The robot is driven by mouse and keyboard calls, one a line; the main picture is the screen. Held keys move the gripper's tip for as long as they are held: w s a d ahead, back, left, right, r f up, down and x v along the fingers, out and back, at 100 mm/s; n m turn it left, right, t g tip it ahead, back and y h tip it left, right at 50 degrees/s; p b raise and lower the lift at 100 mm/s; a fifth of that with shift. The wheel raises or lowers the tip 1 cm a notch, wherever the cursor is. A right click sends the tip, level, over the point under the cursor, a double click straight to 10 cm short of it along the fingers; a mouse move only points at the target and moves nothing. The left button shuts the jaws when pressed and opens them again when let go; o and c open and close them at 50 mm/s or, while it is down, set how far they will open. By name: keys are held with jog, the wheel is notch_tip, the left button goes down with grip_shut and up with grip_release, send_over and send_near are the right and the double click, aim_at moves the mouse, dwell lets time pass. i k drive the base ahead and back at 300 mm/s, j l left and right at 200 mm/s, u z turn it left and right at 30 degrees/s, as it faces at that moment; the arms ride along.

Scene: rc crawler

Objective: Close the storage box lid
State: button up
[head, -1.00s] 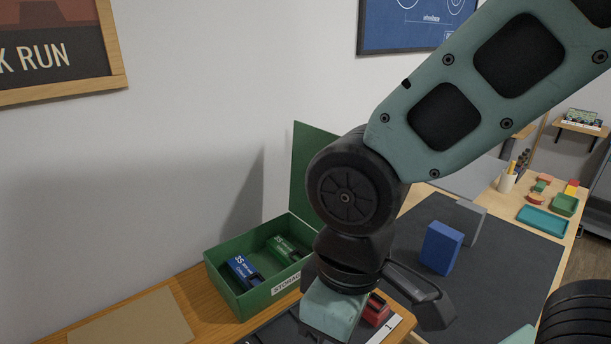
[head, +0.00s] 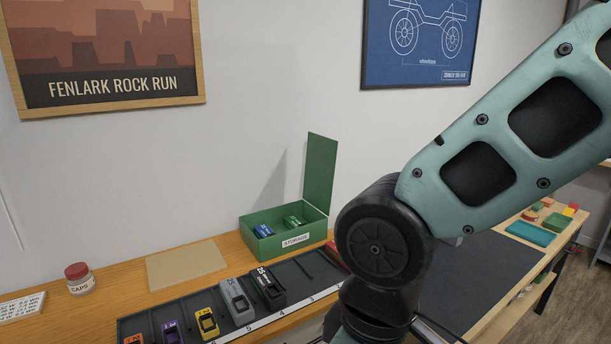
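The green storage box (head: 289,241) stands on the wooden bench against the wall, with a STORAGE label on its front. Its lid (head: 320,172) is open and stands upright at the box's right side. A blue battery pack (head: 264,231) and a green battery pack (head: 293,222) lie inside the box. My arm comes in from the right, and its black wrist joint is to the right of and nearer than the box.
A black tray (head: 190,308) with several battery packs in numbered slots lies in front of the box. A cardboard-coloured board (head: 187,265) and a red-lidded caps jar (head: 79,279) are left of it. A dark mat (head: 478,277) lies to the right.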

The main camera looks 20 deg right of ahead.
aim_at(322, 151)
jog(key=l+u, duration=0.1)
jog(key=u, duration=0.4)
jog(key=l+u, duration=0.1)
jog(key=u, duration=0.35)
jog(key=k+u, duration=0.1)
jog(key=u, duration=0.4)
jog(key=k+l, duration=0.1)
jog(key=l, duration=0.45)
jog(key=k+l, duration=0.15)
jog(key=l, duration=0.35)
jog(key=k+l, duration=0.1)
jog(key=l, duration=0.45)
jog(key=k+l, duration=0.1)
jog(key=l, duration=0.4)
jog(key=k+l, duration=0.15)
jog(key=l, duration=0.4)
jog(key=k+l, duration=0.1)
jog(key=l, duration=0.4)
jog(key=k+l, duration=0.1)
jog(key=l, duration=0.45)
jog(key=k+l, duration=0.1)
jog(key=l, duration=0.4)
